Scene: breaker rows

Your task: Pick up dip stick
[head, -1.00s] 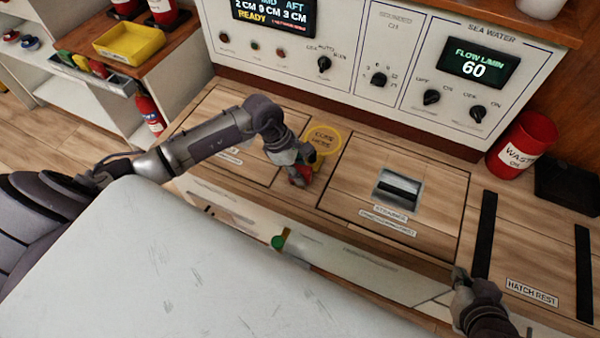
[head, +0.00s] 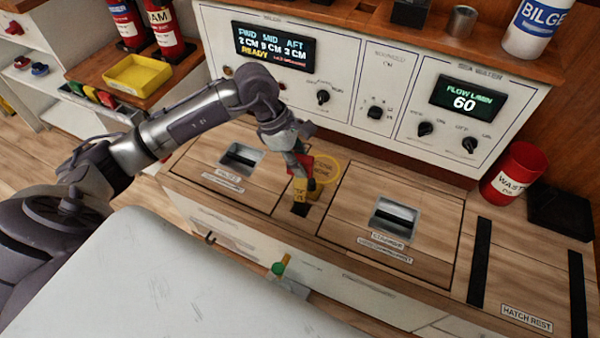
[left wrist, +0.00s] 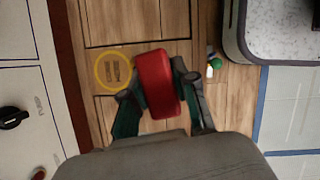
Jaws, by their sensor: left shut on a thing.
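The dip stick has a red head (head: 303,165) and a yellow part (head: 300,188) below it. My left gripper (head: 298,152) is shut on the red head, above the wooden hatch deck. The yellow part stands over a small dark opening (head: 300,209) in the deck, and I cannot tell whether its lower end is still inside. In the left wrist view the red head (left wrist: 160,84) sits between both fingers. My right gripper is not in view.
A yellow ring (head: 334,172) marks the deck beside the dip stick. Hatches with recessed handles (head: 395,216) lie on both sides. A white control panel (head: 300,105) rises behind. A red waste bin (head: 512,172) stands at right. A pale surface (head: 190,270) fills the front.

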